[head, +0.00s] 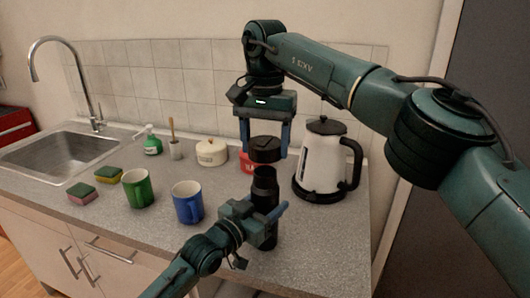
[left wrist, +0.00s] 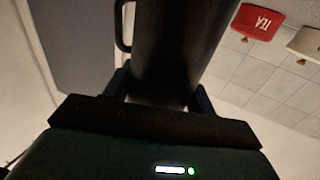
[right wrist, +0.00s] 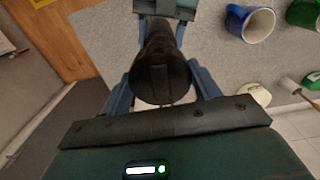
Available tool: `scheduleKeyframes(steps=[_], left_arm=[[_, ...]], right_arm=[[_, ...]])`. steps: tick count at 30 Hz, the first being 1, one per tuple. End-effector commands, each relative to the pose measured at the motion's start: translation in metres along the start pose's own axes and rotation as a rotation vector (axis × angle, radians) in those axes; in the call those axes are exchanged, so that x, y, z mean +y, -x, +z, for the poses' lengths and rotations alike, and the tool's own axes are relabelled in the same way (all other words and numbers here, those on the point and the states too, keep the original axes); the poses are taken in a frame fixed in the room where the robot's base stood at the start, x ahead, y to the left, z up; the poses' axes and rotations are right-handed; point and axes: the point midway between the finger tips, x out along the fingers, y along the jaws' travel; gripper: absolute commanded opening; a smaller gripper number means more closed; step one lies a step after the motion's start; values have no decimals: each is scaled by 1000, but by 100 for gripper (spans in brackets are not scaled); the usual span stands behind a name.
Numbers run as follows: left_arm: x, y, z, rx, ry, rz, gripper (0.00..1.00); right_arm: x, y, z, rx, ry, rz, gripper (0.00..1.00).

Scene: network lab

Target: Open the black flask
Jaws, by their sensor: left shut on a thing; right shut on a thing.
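The black flask stands upright in the head view, its body (head: 265,187) in front of the kettle, and it fills the middle of the left wrist view (left wrist: 175,50). My left gripper (head: 264,222) is shut around the lower body. My right gripper (head: 265,152) points down from above and is shut on the black lid (head: 265,146). The lid sits just above the flask's narrower neck, with what looks like a small gap between them. In the right wrist view the lid (right wrist: 160,82) is between the fingers and hides much of the body.
A white kettle (head: 320,165) stands close to the right of the flask. A blue mug (head: 187,203) and green mug (head: 137,188) are to the left. A red tin (head: 246,161) and cream pot (head: 211,152) stand behind. The sink (head: 45,160) is far left.

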Motion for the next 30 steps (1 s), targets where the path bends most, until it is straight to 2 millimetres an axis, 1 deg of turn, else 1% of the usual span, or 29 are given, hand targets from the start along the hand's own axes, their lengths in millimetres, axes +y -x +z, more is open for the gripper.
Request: scheduleKeyframes(steps=[6, 7, 15, 24, 26, 29, 30], left_arm=[[0, 0, 1, -3, 0, 0, 0], [0, 0, 1, -2, 0, 0, 58], [0, 0, 0, -1, 0, 0, 80], [0, 3, 1, -1, 0, 0, 81], [0, 7, 2, -2, 0, -1, 81], [-1, 21, 2, -1, 0, -1, 81], [0, 28, 2, -1, 0, 0, 81]], right_arm=[[0, 1, 0, 0, 1, 0, 34], [0, 1, 0, 0, 1, 0, 34], [0, 1, 0, 0, 0, 0, 34], [0, 0, 0, 0, 0, 0, 34], [0, 0, 0, 0, 0, 0, 34], [0, -2, 0, 0, 0, 0, 34], [0, -3, 0, 0, 0, 0, 34]])
